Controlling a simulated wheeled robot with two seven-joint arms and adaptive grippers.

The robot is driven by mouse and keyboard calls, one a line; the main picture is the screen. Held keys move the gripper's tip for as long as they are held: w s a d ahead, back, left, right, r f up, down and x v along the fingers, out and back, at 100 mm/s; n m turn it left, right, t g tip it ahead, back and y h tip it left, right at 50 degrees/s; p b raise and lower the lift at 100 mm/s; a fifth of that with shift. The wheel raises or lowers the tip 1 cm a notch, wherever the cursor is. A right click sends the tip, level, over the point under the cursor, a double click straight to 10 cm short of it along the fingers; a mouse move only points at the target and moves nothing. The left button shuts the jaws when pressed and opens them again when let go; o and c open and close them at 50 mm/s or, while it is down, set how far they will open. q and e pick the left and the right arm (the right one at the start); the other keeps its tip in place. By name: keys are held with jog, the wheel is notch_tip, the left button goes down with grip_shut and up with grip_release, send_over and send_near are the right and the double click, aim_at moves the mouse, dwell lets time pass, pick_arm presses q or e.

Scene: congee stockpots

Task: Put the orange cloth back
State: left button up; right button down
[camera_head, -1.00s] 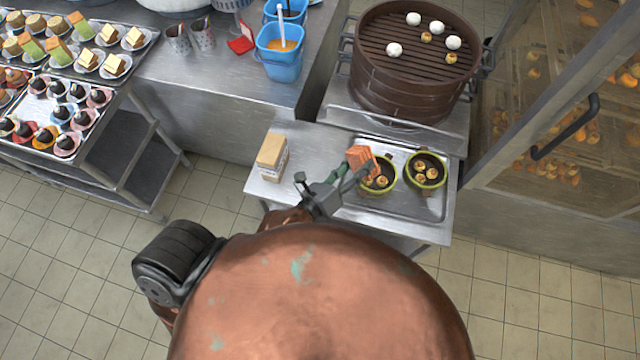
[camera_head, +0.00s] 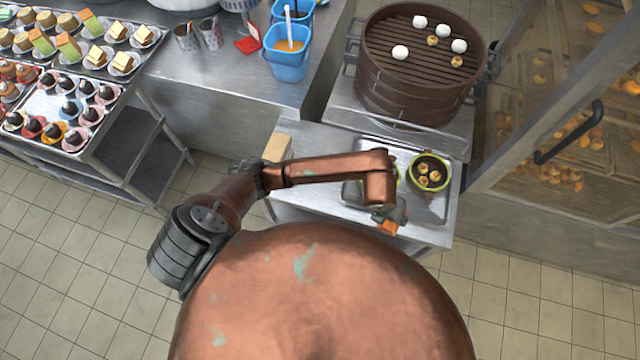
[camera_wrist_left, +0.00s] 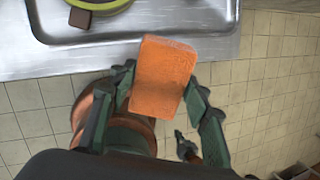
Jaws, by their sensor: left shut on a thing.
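The orange cloth (camera_head: 388,227) is a small folded block-like piece in my left gripper (camera_head: 391,214). In the left wrist view the cloth (camera_wrist_left: 163,78) sits between the two fingers of the left gripper (camera_wrist_left: 162,92). It is off the surface, near the front edge of the steel counter (camera_head: 310,205). My left forearm hides part of the counter and most of the left green bowl (camera_head: 400,180). A small dark gripper shape, likely my right gripper (camera_wrist_left: 185,147), shows low in the left wrist view; its opening is unclear.
The right green bowl (camera_head: 430,172) holds several small buns on a metal tray (camera_head: 432,212). A pale block (camera_head: 277,147) stands at the counter's left. A large brown steamer (camera_head: 415,80) is behind, and a glass-doored cabinet (camera_head: 560,110) is at right. The tiled floor in front is clear.

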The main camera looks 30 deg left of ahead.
pick_arm(q)
jog(key=w+a+r+n+g+y, duration=0.1)
jog(key=w+a+n, duration=0.1)
jog(key=a, duration=0.5)
jog(key=w+a+r+n+g+y, duration=0.1)
jog(key=w+a+g+y, duration=0.1)
jog(key=a, duration=0.6)
jog(key=a+f, duration=0.2)
jog(key=a, duration=0.2)
jog(key=a+f, duration=0.3)
jog(key=a, duration=0.1)
jog(key=a+f, duration=0.3)
jog(key=a, duration=0.1)
jog(key=shift+s+a+f+p, duration=0.2)
jog(key=shift+s+f+p, duration=0.05)
jog(key=shift+s+p, duration=0.15)
jog(key=shift+a+f, duration=0.25)
jog(key=shift+f, duration=0.1)
jog(key=f, duration=0.3)
jog(key=shift+a+f, duration=0.25)
jog(key=shift+f, duration=0.05)
jog(key=o, duration=1)
jog(key=shift+o, duration=0.2)
